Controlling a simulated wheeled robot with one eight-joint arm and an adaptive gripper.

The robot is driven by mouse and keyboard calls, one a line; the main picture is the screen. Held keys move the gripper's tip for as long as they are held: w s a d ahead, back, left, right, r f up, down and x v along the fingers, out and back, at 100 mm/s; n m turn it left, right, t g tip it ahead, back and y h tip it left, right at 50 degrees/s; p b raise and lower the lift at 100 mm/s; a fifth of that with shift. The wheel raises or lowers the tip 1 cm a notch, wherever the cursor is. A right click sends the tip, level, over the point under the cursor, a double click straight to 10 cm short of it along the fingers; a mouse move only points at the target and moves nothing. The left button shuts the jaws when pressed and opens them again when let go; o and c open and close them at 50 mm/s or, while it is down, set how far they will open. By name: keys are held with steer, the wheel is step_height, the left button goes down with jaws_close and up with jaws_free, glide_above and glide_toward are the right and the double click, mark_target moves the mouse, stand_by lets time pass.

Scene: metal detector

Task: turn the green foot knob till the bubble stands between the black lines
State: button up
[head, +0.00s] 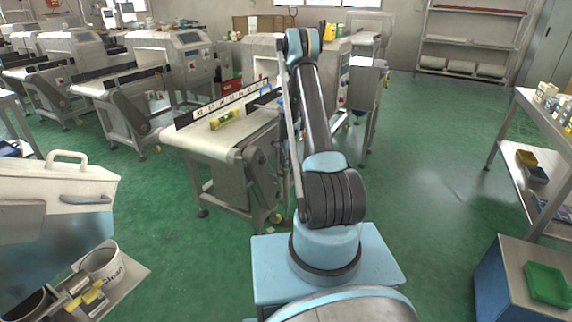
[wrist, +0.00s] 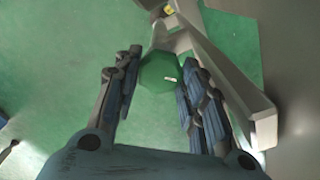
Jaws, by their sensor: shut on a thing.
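The green foot knob (wrist: 160,72) shows in the wrist view, between the two dark fingers of my gripper (wrist: 161,60). My gripper is shut on the knob, with one finger on each side. In the head view my own arm stands in front of the near conveyor and hides the gripper. A yellow spirit level (head: 227,119) lies on the white belt of the conveyor (head: 200,136). Its bubble and black lines are too small to read.
Grey metal framework (wrist: 225,75) runs close beside the knob on the right in the wrist view. Similar conveyor machines (head: 115,90) stand at the left. A steel table (head: 545,125) stands at the right. The green floor (head: 430,170) between is clear.

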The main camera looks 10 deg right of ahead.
steer(key=shift+w+a, duration=0.1)
steer(key=o, duration=1.1)
steer(key=shift+c, duration=0.2)
steer(key=shift+r, duration=0.1)
step_height(320, 180, up, 12)
